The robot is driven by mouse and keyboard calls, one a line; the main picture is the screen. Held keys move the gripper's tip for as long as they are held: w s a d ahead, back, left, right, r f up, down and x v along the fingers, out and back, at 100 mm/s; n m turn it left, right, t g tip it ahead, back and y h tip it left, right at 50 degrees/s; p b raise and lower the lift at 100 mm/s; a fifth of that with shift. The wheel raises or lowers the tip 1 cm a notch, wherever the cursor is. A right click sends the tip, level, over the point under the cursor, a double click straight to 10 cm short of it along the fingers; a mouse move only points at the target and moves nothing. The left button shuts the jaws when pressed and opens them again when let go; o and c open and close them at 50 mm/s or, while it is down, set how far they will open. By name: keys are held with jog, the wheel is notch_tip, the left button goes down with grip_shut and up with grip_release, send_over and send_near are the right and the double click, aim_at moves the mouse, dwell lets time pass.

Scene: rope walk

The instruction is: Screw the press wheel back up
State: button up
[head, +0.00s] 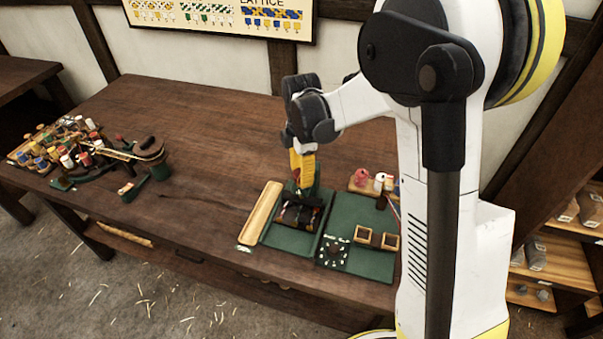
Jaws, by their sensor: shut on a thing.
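My gripper (299,198) points straight down over a small dark press (299,215) on the left part of the green mat. Its jaws are shut on the top of the press, where the press wheel is. The wheel itself is mostly hidden by the jaws and too small to make out clearly. The press stands on the mat, just right of a long pale wooden tray.
The pale tray (261,213) lies left of the green mat (348,211). Crowded bobbins (68,148) fill the left end; the table's middle is clear.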

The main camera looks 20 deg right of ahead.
jog(key=shift+n, duration=0.5)
jog(key=o, duration=1.2)
notch_tip(320, 180, up, 12)
